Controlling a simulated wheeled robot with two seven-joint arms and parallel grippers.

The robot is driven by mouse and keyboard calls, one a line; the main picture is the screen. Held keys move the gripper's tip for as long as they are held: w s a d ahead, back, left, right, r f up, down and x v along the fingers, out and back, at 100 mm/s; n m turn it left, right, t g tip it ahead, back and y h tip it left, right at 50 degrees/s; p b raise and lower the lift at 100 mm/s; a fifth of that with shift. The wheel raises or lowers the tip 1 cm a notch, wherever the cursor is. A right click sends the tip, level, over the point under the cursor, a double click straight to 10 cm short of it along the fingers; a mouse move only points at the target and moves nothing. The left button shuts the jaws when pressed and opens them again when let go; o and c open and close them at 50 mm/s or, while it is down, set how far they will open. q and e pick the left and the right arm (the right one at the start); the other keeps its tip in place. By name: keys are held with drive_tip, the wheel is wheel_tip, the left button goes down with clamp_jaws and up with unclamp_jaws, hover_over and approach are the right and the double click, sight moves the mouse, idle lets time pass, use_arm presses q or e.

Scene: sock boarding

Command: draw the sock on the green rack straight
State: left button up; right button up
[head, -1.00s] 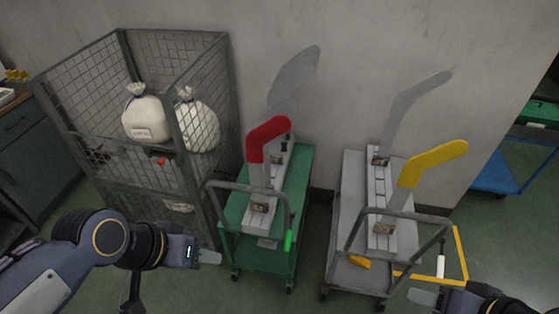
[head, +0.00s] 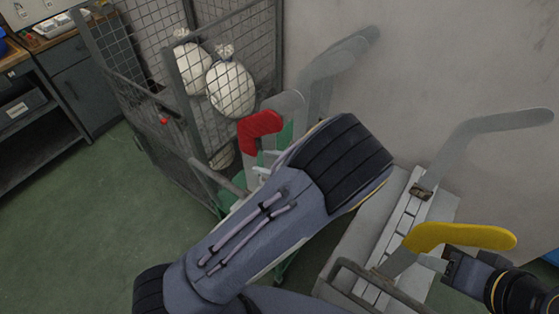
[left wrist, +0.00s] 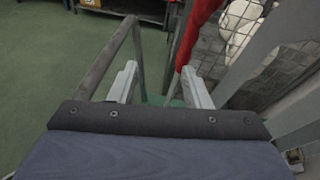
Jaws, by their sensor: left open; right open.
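The red sock (head: 260,127) is on a grey upright board at the green rack (head: 286,135). A bare grey board end shows just right of the red; I cannot tell whether it is the same board. My left gripper (head: 262,172) is by the board's stem, below the red sock. In the left wrist view its fingers (left wrist: 158,88) are apart, and the red sock (left wrist: 196,32) hangs beyond the right finger. I cannot tell whether they touch. My left arm hides most of the rack. My right gripper (head: 432,263) is open beside the yellow sock (head: 460,236).
A mesh cage (head: 180,80) with white sacks (head: 231,90) stands behind and left of the green rack. The grey rack (head: 375,215) stands to the right, with a bare grey board (head: 490,122) behind the yellow sock. The floor at left is clear.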

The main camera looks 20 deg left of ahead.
sight(256, 149)
use_arm(q)
drive_tip(key=shift+w+a+f+m+t+y+b, duration=0.2)
drive_tip(key=shift+w+a+m+t+y+b, duration=0.15)
drive_tip(key=shift+w+a, duration=0.55)
drive_tip(key=shift+w+a+f+m+t+y+b, duration=0.1)
drive_tip(key=shift+w+a+f+m+t+b, duration=0.25)
drive_tip(key=shift+w+a, duration=0.6)
drive_tip(key=shift+w+a+f+m+t+y+b, duration=0.1)
drive_tip(key=shift+w+a+m+t+y+b, duration=0.3)
drive_tip(key=shift+a, duration=0.75)
drive_tip(key=shift+w, duration=0.15)
drive_tip(key=c, duration=0.9)
drive_tip(key=shift+f, duration=0.1)
drive_tip(key=o, duration=0.9)
